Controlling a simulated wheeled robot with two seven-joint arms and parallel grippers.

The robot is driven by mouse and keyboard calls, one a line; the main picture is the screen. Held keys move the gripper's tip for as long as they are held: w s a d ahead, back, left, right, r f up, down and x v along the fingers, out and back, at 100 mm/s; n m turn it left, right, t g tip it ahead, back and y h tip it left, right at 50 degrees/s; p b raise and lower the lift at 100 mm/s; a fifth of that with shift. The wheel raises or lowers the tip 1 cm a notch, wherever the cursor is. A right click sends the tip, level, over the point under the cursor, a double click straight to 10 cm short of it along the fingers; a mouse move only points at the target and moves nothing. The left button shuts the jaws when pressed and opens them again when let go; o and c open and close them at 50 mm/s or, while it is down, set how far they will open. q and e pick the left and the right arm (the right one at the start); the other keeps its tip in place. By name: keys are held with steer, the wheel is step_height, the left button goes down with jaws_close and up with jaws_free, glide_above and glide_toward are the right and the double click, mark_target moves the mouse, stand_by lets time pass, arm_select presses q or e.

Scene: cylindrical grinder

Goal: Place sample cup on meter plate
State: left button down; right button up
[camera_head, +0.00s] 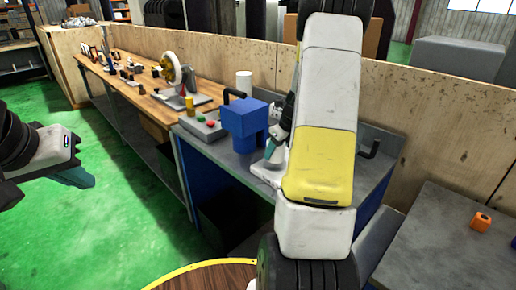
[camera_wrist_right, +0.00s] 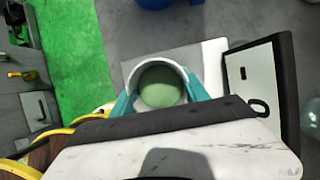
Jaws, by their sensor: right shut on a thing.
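The sample cup (camera_wrist_right: 135,76) is white and round, with green contents, seen from above in the right wrist view. My right gripper (camera_wrist_right: 159,88) is shut on it, with teal fingers on both sides of the cup. A pale grey plate (camera_wrist_right: 150,60) shows beneath and behind the cup; whether the cup touches it cannot be told. A dark panel with a white face (camera_wrist_right: 238,75) stands right of the cup. In the head view, my right arm hides the cup and most of the gripper. My left gripper (camera_head: 76,178) hangs over the floor at the left; its finger gap is unclear.
A blue machine (camera_head: 244,118) stands on the grey bench, left of my right gripper. A wooden bench with small parts runs along the left. An orange block (camera_head: 482,221) lies on the right table.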

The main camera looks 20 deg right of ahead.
steer(key=shift+f, duration=1.1)
steer(key=o, duration=1.4)
steer(key=shift+f, duration=0.1)
steer(key=shift+c, duration=0.2)
